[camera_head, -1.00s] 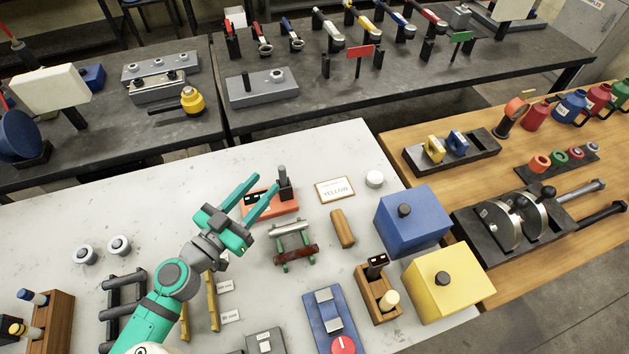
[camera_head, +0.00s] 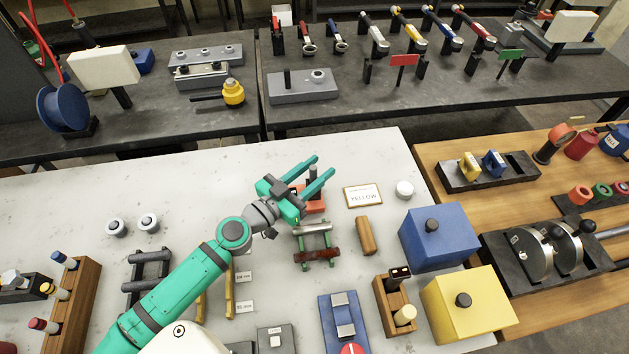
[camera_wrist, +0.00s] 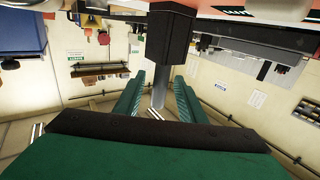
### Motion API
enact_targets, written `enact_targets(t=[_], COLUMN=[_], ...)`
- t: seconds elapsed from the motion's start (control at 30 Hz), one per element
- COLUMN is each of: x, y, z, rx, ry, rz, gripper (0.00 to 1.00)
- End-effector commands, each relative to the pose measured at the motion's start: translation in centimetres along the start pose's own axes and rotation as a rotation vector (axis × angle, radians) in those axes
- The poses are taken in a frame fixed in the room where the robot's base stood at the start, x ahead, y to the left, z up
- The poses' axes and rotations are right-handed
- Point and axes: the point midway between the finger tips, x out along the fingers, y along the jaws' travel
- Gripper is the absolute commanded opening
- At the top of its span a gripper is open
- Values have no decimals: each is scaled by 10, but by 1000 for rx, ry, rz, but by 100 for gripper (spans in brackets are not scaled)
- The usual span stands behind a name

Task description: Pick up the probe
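A grey upright rod (camera_wrist: 158,90) with a black block (camera_wrist: 168,38) shows in the wrist view; I take the rod to be the probe, but cannot be sure. The wrist picture appears upside down. My gripper (camera_wrist: 160,78) is open, with one finger on each side of the rod and visible gaps. In the head view my gripper (camera_head: 324,164) is over the orange base (camera_head: 316,204) that carries the rod and block. The arm and fingers hide most of the base there. Whether the rod is within finger reach in depth is unclear.
A rack with a silver and a brown bar (camera_head: 318,253) stands just in front of the base. The white table (camera_head: 215,175) is clear behind left.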

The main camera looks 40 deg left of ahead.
Motion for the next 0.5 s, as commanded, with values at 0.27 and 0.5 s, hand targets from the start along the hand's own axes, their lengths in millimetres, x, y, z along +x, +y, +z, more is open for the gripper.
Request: enact_targets(t=[0.27, 0.5], x=[24, 25], y=[0, -2], z=[1, 1], rx=[0, -1], ry=[-1, -1], rz=[0, -3], gripper=[37, 37])
